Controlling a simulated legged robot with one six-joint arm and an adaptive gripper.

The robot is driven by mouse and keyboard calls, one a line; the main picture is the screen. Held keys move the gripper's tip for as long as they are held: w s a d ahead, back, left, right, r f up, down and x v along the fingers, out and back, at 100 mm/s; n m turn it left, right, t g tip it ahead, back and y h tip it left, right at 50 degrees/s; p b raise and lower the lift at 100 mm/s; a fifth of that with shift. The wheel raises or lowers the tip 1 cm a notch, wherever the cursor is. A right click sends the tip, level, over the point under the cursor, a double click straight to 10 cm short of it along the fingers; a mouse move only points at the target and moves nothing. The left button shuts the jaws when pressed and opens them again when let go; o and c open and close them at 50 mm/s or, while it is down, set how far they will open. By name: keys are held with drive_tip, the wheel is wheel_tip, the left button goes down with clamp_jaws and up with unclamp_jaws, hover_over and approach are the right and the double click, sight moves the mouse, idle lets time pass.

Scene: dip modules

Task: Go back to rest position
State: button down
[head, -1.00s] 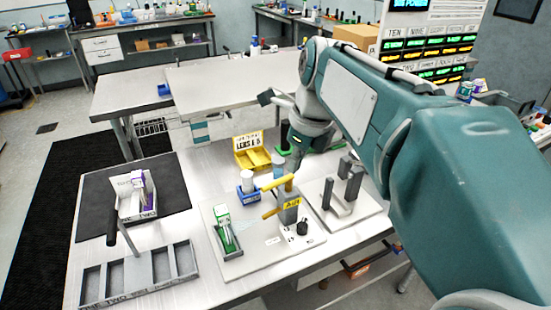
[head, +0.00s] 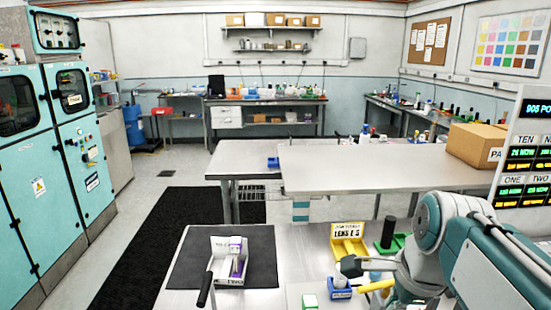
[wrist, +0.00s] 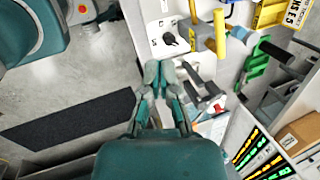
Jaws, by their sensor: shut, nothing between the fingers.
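My gripper (wrist: 160,72) shows in the wrist view with its two fingers close together and nothing between them. It hangs over the edge area of the bench, near a white fixture plate with a black knob (wrist: 170,39). In the head view the gripper end (head: 352,265) is at the lower right, in front of the yellow LENS bin (head: 350,247), and its fingertips are too small to read. My arm comes in from the right edge.
A white box with a purple-and-white carton (head: 235,262) stands on a black mat (head: 262,243). A blue holder (head: 340,291) and yellow handle (head: 376,286) lie close below my gripper. A green stand (head: 389,240) is behind. The status board (head: 523,150) stands at the right.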

drive_tip(key=s+a+f+n+t, duration=0.2)
drive_tip(key=s+f+n, duration=0.4)
drive_tip(key=n, duration=1.3)
drive_tip(key=shift+s+a+f+h, duration=0.2)
drive_tip(key=shift+s+a+h, duration=0.1)
drive_tip(key=shift+s+a, duration=0.3)
